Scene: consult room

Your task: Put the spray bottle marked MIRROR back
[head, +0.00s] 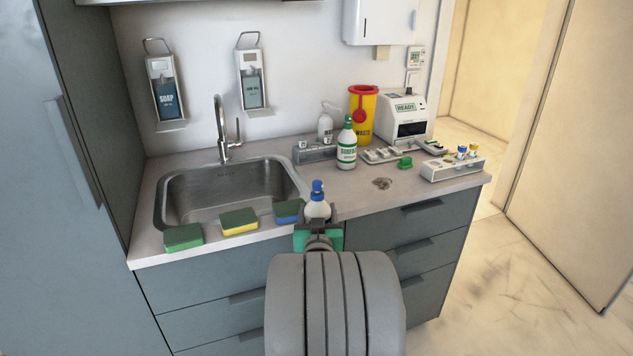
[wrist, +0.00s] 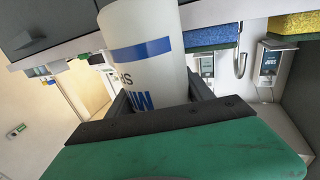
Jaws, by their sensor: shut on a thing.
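My gripper (head: 318,222) is shut on a white spray bottle with a blue head (head: 317,201), at the counter's front edge, right of the sponges. In the wrist view the fingers grip the bottle's white body (wrist: 145,55), which has a blue band and blue lettering of which only part shows, starting "MI". In the head view my arm hides its lower part, so I cannot tell whether it touches the counter.
A pale bottle (head: 325,128) stands by the holder. A yellow waste bin (head: 362,112), a white machine reading READY (head: 404,120), a tray (head: 384,154) and a vial rack (head: 452,168) are at right. The sink (head: 232,190) and several sponges (head: 239,222) are left. Counter front right is mostly clear.

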